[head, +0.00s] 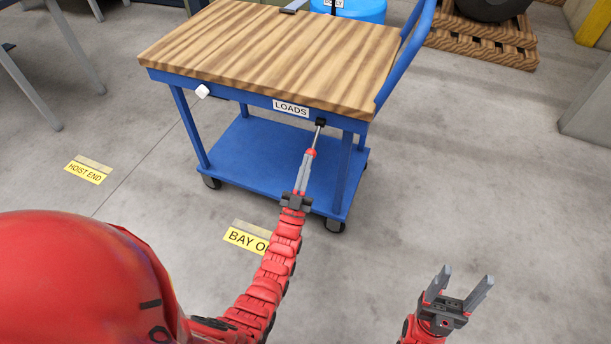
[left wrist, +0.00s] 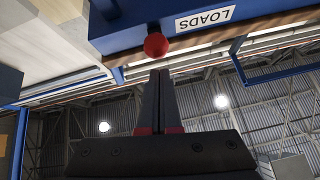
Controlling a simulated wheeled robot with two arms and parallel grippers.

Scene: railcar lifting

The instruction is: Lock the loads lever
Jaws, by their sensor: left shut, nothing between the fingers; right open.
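The loads lever (head: 315,138) is a thin rod hanging down from a black pivot (head: 320,122) on the cart's blue front rail, just right of the LOADS label (head: 291,108). A red ball (left wrist: 155,45) is at its free end. My left gripper (head: 307,161) is shut and empty, its fingertips right at the red ball. In the left wrist view the fingertips (left wrist: 160,72) point at the ball with a small gap in the picture; I cannot tell whether they touch. My right gripper (head: 458,285) is open and empty, over the floor at lower right.
The blue cart (head: 262,165) has a wooden top (head: 270,50) and a white knob (head: 202,91) on its front left. A blue container (head: 360,10) stands behind it. A wooden pallet (head: 485,40) is at the back right. The floor right of the cart is clear.

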